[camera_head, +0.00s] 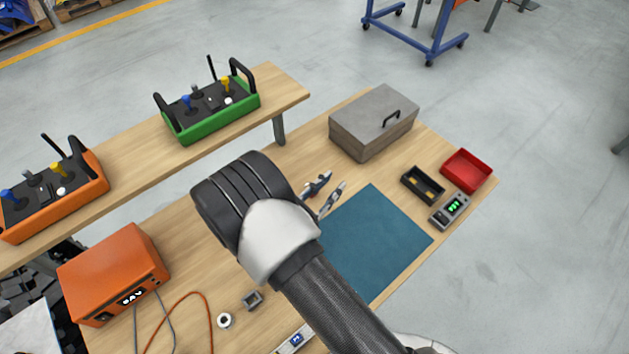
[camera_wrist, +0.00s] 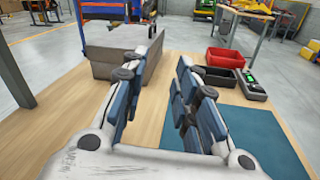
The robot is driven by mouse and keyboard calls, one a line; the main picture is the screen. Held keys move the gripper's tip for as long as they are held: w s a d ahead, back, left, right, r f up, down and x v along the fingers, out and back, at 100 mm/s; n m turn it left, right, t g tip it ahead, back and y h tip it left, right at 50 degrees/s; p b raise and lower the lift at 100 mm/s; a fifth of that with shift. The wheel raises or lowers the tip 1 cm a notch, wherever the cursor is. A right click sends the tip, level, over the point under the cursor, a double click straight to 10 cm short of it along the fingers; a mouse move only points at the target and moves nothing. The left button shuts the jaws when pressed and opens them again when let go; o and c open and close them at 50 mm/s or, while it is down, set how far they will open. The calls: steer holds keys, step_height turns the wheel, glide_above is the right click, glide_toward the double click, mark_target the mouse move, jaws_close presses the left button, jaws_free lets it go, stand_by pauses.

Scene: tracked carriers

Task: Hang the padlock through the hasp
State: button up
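My gripper (camera_head: 325,191) is open above the workbench, near the far-left corner of the blue mat. In the wrist view its two fingers (camera_wrist: 170,55) stand apart with nothing between them. A grey lidded box (camera_head: 360,138) with a black handle on top stands at the back of the bench; it also shows beyond the left finger in the wrist view (camera_wrist: 106,64). I cannot make out a hasp on it. I cannot identify a padlock in either view. My arm hides part of the bench.
The blue mat (camera_head: 385,235) looks bare. Right of the box are a black tray (camera_head: 408,189), a red tray (camera_head: 482,183) and a meter (camera_head: 450,210). An orange unit (camera_head: 115,270) with cables is at left. A raised shelf (camera_head: 130,165) bears green and orange controllers.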

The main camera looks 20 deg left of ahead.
steer(key=s+a+f+n+y, duration=0.4)
steer(key=f, duration=0.1)
steer(key=s+a+f+n+t+y+p, duration=0.1)
steer(key=s+a+f+n+y, duration=0.1)
steer(key=a+f, duration=0.1)
steer(key=shift+y, duration=0.4)
steer(key=shift+s+a+f+n, duration=0.1)
steer(key=shift+a+f+n, duration=0.05)
steer(key=shift+n, duration=0.15)
steer(key=w, duration=0.4)
steer(key=w+b, duration=0.1)
steer(key=w, duration=0.2)
steer(key=shift+w+a+f, duration=0.1)
steer(key=shift+a+f, duration=0.1)
steer(key=shift+a, duration=0.15)
jaws_close()
